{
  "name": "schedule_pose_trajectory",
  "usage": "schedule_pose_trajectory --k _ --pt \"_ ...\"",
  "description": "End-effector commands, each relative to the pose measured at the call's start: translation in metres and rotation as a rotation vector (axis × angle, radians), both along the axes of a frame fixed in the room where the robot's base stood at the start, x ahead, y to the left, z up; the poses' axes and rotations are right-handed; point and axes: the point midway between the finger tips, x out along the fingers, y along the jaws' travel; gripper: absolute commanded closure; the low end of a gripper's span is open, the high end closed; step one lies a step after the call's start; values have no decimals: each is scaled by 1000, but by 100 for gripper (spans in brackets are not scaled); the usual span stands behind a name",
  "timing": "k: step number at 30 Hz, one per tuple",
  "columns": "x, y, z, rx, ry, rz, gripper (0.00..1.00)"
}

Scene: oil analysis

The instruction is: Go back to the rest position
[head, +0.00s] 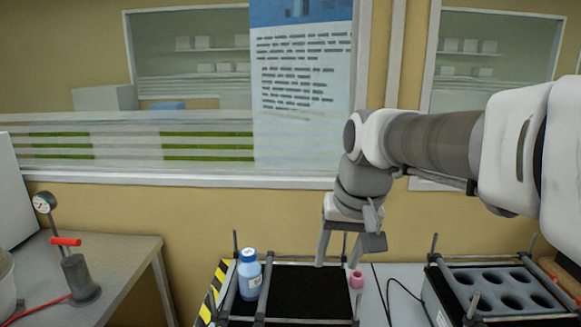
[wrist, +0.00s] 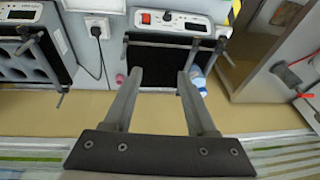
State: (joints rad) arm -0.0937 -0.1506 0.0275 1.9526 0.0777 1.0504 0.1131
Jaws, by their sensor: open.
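My gripper (head: 341,250) hangs from my arm above the back of a black-topped shaker device (head: 300,292) in the head view. In the wrist view the two fingers (wrist: 160,80) are apart with nothing between them. A white bottle with a blue cap (head: 249,275) stands upright at the left side of the shaker. A small pink object (head: 357,279) is at the shaker's right edge.
A block with round holes (head: 500,287) stands on the right. A grey table (head: 115,262) on the left carries a gauge device (head: 77,275) with a red handle. A cable (head: 390,297) lies between the shaker and the holed block. A window wall is behind.

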Motion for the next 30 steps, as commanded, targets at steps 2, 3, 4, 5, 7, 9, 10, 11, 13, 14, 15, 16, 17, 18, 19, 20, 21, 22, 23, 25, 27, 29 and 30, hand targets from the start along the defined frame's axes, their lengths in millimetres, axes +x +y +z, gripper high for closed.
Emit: schedule_pose_trajectory --k 2,3,4,5,7,9,10,11,13,14,15,16,17,18,19,20,21,22,23,25,27,29,30 --pt "-20 -10 2 -11 -29 -4 43" --pt "-30 -15 2 -17 -43 -4 43" --pt "-37 -18 2 -21 -52 -4 43" --pt "-44 -21 1 -26 -61 -4 43" --pt "-60 -28 -1 -36 -84 -6 43" --pt "-77 -35 -4 -46 -105 -7 43" --pt "-84 -38 -6 -51 -114 -6 43" --pt "-90 -40 -8 -56 -125 -6 43" --pt "-106 -46 -14 -67 -145 -7 43" --pt "-112 -48 -16 -71 -154 -8 43" --pt "-119 -51 -20 -77 -165 -7 43" --pt "-124 -53 -22 -80 -173 -7 43" --pt "-129 -54 -25 -83 -179 -7 43" --pt "-135 -56 -28 -88 -187 -6 43" --pt "-138 -57 -30 -91 -193 -6 43" --pt "-142 -58 -33 -95 -197 -7 43" --pt "-145 -59 -35 -97 -203 -6 43" --pt "-147 -60 -36 -99 -206 -7 43" --pt "-149 -61 -37 -101 -209 -7 43" --pt "-151 -62 -39 -104 -212 -6 43" --pt "-152 -62 -40 -104 -212 -6 43" --pt "-152 -62 -40 -105 -212 -5 43" --pt "-152 -62 -40 -104 -212 -5 43"
